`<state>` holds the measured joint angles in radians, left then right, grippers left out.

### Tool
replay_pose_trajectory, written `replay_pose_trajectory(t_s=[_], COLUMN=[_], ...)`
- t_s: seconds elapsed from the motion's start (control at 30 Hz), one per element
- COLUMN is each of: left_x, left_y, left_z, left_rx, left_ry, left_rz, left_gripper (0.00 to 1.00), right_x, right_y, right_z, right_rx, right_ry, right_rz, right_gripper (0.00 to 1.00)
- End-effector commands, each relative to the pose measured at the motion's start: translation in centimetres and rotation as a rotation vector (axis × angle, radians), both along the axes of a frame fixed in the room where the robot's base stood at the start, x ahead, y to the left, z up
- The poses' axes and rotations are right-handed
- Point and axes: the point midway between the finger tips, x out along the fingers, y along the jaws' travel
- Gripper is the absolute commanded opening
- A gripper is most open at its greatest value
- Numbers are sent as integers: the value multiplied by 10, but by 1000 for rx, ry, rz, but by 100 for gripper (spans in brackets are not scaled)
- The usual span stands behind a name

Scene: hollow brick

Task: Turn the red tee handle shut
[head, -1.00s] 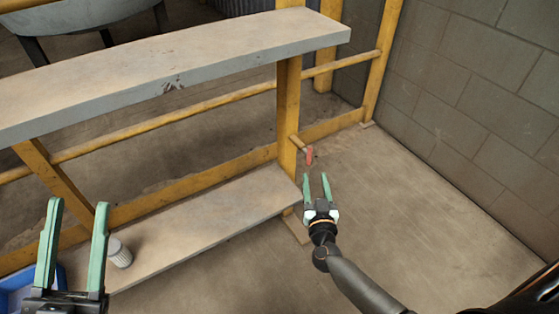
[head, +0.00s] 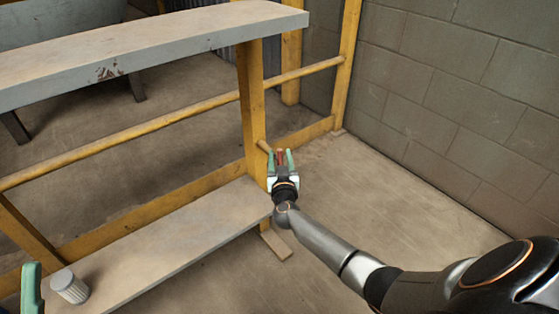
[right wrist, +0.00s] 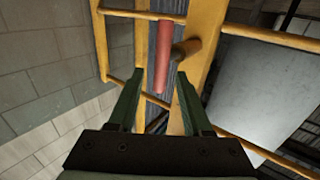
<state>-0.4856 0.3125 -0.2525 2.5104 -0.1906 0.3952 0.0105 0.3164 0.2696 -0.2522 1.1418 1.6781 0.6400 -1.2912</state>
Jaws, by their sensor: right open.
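The red tee handle (right wrist: 164,50) is a red bar in the right wrist view, running roughly up and down the picture. A short brownish stem (right wrist: 190,46) sits beside it against the yellow post (right wrist: 204,62). In the head view the handle (head: 281,155) is small and mostly hidden by my right gripper (head: 280,160). My right gripper is open; in the right wrist view its fingertips (right wrist: 159,84) stand on either side of the bar's lower end. I cannot tell whether they touch it. One finger of my left gripper (head: 31,288) shows at the lower left edge.
A yellow post (head: 251,105) carries an upper grey shelf (head: 180,38) and a lower shelf (head: 170,238). A ribbed white cylinder (head: 70,287) stands on the lower shelf. A block wall (head: 465,85) is at the right. The floor (head: 370,195) between is clear.

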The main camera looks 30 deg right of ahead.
Motion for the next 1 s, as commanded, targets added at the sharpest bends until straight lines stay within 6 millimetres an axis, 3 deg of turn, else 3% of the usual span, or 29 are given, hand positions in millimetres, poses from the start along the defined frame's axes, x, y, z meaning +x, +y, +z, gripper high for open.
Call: replay_pose_trajectory(t_s=[0.13, 0.47, 0.9, 1.0], left_x=[0, 1, 1, 1], left_y=[-1, -1, -1, -1], left_z=[-9, -10, -10, -10], left_rx=[6, 10, 5, 3], left_ry=[1, 3, 6, 6], left_rz=[3, 4, 5, 5], left_gripper=[50, 50, 50, 50], right_x=[10, 12, 12, 12], right_y=[-6, -7, -7, -7], right_z=[-1, 0, 0, 0], right_rx=[-1, 0, 0, 0], right_ry=[0, 1, 0, 0], right_rz=[1, 1, 1, 1], right_gripper=[50, 50, 0, 0])
